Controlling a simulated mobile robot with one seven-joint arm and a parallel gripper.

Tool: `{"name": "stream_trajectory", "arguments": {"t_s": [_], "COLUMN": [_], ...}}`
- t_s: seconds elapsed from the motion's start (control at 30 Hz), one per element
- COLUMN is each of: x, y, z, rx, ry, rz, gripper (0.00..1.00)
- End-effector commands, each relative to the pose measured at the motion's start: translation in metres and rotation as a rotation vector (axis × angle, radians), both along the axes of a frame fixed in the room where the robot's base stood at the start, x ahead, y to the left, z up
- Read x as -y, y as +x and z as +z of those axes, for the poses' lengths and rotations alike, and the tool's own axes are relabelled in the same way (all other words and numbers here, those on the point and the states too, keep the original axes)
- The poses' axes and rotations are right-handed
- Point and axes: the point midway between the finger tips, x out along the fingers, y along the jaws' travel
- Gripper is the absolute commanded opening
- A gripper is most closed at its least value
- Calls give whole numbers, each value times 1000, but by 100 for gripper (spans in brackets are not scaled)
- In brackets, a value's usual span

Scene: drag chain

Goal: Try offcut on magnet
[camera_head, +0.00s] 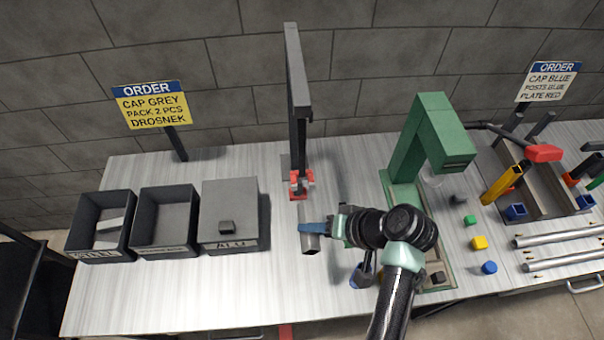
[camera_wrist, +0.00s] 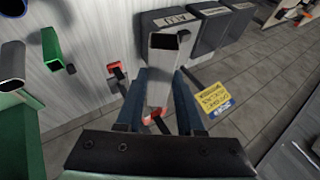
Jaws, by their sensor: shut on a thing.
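The offcut (camera_head: 310,244) is a short grey metal tube with a square-looking open end. My gripper (camera_head: 314,229) is shut on it, above the middle front of the bench. In the wrist view the offcut (camera_wrist: 165,42) stands out between the blue fingers of my gripper (camera_wrist: 161,85). A tall dark stand (camera_head: 297,90) with a red fitting (camera_head: 300,185) at its foot is behind the offcut, apart from it. I cannot tell which part is the magnet.
A green press-like frame (camera_head: 408,145) stands right of my gripper. Tubes and coloured caps lie farther right.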

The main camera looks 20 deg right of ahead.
Motion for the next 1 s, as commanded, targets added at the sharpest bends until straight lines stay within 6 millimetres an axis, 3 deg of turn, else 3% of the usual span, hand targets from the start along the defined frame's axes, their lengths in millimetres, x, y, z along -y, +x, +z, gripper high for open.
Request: {"name": "stream_trajectory", "arguments": {"t_s": [1.0], "x": [-2], "y": [-8], "z": [3], "rx": [1], "ry": [1], "rz": [0], "gripper": [0]}}
